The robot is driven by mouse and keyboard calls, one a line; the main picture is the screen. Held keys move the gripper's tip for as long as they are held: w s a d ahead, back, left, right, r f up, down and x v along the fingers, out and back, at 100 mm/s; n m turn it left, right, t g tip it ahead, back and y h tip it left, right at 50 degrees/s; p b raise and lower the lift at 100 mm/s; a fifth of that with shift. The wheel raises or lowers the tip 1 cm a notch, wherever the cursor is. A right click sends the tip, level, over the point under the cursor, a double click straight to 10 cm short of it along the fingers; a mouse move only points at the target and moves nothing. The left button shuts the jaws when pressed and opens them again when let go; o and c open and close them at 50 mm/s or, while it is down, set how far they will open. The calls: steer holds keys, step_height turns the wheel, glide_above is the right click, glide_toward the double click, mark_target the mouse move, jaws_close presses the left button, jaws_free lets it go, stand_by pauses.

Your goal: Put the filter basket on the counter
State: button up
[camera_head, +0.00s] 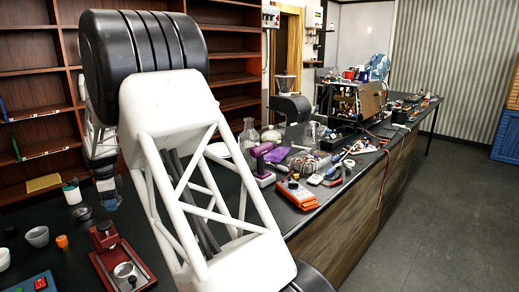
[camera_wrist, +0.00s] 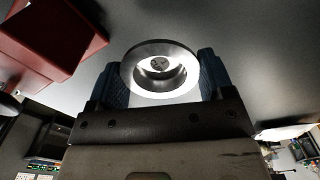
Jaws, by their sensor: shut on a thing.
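The filter basket (camera_wrist: 160,91) is a round metal ring-shaped cup in the wrist view, with an open middle. My gripper (camera_wrist: 161,70) is shut on it, with one blue finger pad on each side. In the head view my gripper (camera_head: 111,202) points down at the left, over or near the dark counter (camera_head: 75,238). I cannot tell whether the basket touches the counter top.
A red brewer part (camera_head: 122,264) with a round metal piece stands at the front left. My arm hides the counter's middle.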

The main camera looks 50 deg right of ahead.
steer(key=s+d+f, duration=0.1)
steer(key=s+d, duration=0.3)
steer(key=s, duration=0.2)
steer(key=s+d+f, duration=0.2)
steer(key=s+d, duration=0.3)
steer(key=s+d+f, duration=0.1)
steer(key=s+d, duration=0.4)
steer(key=s, duration=0.1)
steer(key=shift+s+f, duration=0.15)
steer(key=shift+s, duration=0.15)
steer(key=w+d, duration=0.1)
steer(key=w, duration=0.4)
steer(key=w+d+f, duration=0.1)
steer(key=w+d, duration=0.1)
steer(key=w, duration=0.3)
steer(key=w+d, duration=0.1)
steer(key=w, duration=0.4)
steer(key=shift+w+d+f, duration=0.2)
steer(key=shift+f, duration=0.05)
steer(key=shift+f, duration=1.75)
steer(key=shift+f, duration=0.1)
steer(key=o, duration=0.9)
